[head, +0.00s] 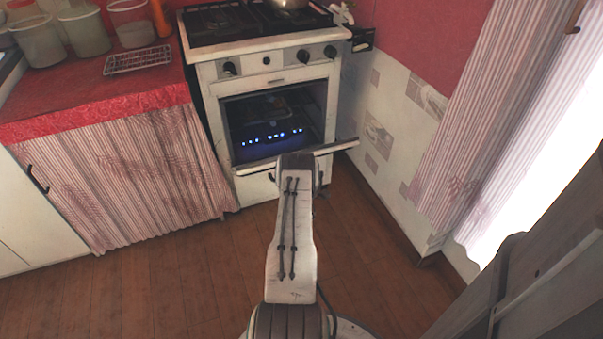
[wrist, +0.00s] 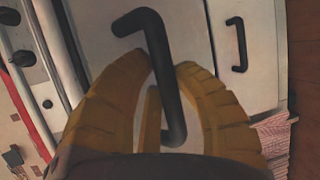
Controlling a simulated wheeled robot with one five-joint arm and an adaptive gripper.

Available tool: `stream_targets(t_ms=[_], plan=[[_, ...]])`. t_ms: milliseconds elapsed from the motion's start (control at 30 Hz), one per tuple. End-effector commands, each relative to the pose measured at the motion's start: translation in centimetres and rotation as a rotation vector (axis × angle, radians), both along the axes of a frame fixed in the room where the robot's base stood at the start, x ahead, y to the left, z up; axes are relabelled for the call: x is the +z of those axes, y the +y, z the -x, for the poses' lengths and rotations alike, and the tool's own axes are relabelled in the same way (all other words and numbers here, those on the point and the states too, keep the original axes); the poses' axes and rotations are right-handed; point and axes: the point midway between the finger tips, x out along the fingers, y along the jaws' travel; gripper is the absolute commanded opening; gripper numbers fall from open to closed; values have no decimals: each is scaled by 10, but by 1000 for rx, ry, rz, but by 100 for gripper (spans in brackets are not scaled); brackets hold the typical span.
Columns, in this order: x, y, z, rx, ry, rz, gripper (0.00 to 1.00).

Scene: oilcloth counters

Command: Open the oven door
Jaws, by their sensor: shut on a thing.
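The white oven (head: 265,75) stands at the back in the head view. Its door (head: 338,147) is folded down and outward, seen nearly edge-on, and the dark oven cavity with blue lights shows above it. In the wrist view a black bar handle (wrist: 158,40) stands out from the white door panel (wrist: 100,22). My gripper (wrist: 168,78) has its yellow fingers around this handle and is shut on it. In the head view my arm hides the gripper and the handle.
Hob knobs (head: 229,69) line the front above the oven. A second black handle (wrist: 237,44) is on a white panel beside the door. A red counter (head: 60,110) with striped curtain (head: 130,180) stands left; a tiled wall (head: 390,120) is right. Wooden floor (head: 160,275) is clear.

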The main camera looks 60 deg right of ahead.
Motion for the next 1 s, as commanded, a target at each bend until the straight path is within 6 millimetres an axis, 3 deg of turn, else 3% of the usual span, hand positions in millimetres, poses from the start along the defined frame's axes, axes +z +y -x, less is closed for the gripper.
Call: stream_targets(t_ms=[467,500,600,1000], plan=[[4,0,-2,3,-3,2,0],[4,0,-2,3,-3,2,28],[3,0,-2,2,-3,2,37],[3,3,1,1,0,0,38]])
